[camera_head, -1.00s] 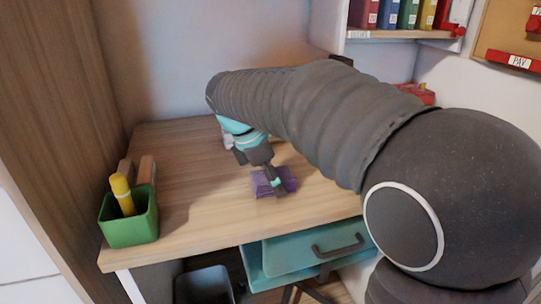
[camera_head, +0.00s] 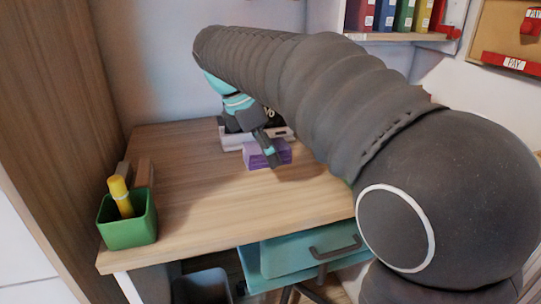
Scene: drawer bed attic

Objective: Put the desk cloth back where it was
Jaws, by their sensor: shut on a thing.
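The purple desk cloth (camera_head: 254,158) is a small folded block over the wooden desk (camera_head: 200,200). My gripper (camera_head: 270,153) reaches down from the back and is shut on the cloth, with a dark finger across its front. I cannot tell whether the cloth touches the desk top or hangs just above it. My arm hides the back right of the desk.
A pale tray (camera_head: 229,140) stands just behind the cloth, with dark things partly hidden by my arm. A green pen cup (camera_head: 128,222) with a yellow marker (camera_head: 121,196) stands front left. A teal drawer (camera_head: 300,252) is below. The desk's front middle is clear.

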